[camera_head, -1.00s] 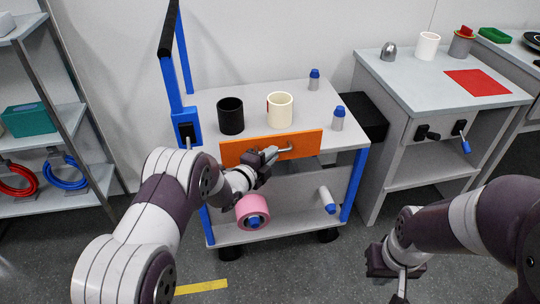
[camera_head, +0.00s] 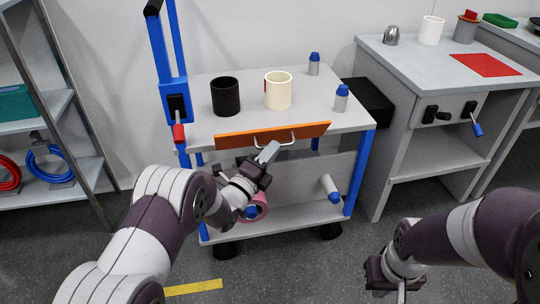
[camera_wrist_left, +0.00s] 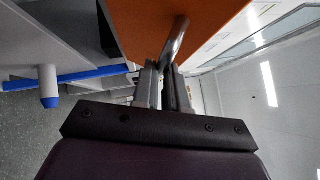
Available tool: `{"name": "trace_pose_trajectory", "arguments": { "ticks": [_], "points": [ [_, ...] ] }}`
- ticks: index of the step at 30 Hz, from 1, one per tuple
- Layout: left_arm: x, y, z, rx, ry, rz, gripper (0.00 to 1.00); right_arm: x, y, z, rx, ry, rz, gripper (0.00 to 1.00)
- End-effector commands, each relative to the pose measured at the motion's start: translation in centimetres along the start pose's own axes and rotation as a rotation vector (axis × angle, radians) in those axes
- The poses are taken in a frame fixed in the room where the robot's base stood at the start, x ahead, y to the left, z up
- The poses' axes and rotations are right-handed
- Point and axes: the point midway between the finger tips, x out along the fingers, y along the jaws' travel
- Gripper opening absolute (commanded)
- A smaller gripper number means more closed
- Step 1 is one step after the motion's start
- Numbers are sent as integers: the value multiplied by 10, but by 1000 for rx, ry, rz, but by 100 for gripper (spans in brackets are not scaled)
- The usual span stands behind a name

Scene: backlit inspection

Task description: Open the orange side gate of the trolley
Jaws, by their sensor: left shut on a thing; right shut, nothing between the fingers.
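The orange side gate (camera_head: 240,138) is a thin tilted strip along the trolley's front edge in the head view. In the left wrist view its orange face (camera_wrist_left: 170,20) fills the top. A grey metal handle (camera_head: 291,138) sticks out from it. My left gripper (camera_head: 268,152) is shut on this handle; in the wrist view the handle bar (camera_wrist_left: 175,42) runs down between the fingers (camera_wrist_left: 163,78). The trolley (camera_head: 200,128) has blue posts and a grey top. My right gripper (camera_head: 401,290) is shut and empty, low at the right, away from the trolley.
A black cup (camera_head: 226,97), a cream cup (camera_head: 278,92) and two blue-capped bottles (camera_head: 341,98) stand on the trolley top. A pink roll (camera_head: 261,205) is partly hidden behind my left wrist. A grey cabinet (camera_head: 400,68) stands right, a shelf rack (camera_head: 60,102) left.

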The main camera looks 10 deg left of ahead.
Motion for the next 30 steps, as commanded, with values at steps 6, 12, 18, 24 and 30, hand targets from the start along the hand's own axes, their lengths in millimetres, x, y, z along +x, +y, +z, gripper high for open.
{"name": "trace_pose_trajectory", "arguments": {
  "ticks": [6, 12, 18, 24, 30],
  "points": [
    [-3, 6, -2, -4, 0, 8, 0, 5, 0, 1, 0, 0, 0, 0],
    [-3, 7, -2, -5, -1, 10, 0, 6, 0, 1, 0, 0, 0, 0],
    [-4, 7, -2, -5, -1, 11, 0, 6, 0, 1, 0, 0, 0, 0],
    [-3, 6, -2, -4, -1, 8, 38, 6, 0, 1, 0, 0, 0, 0],
    [-4, 5, -2, -4, 0, 7, 38, 5, 0, 0, 0, 0, 0, 0]
  ]
}}
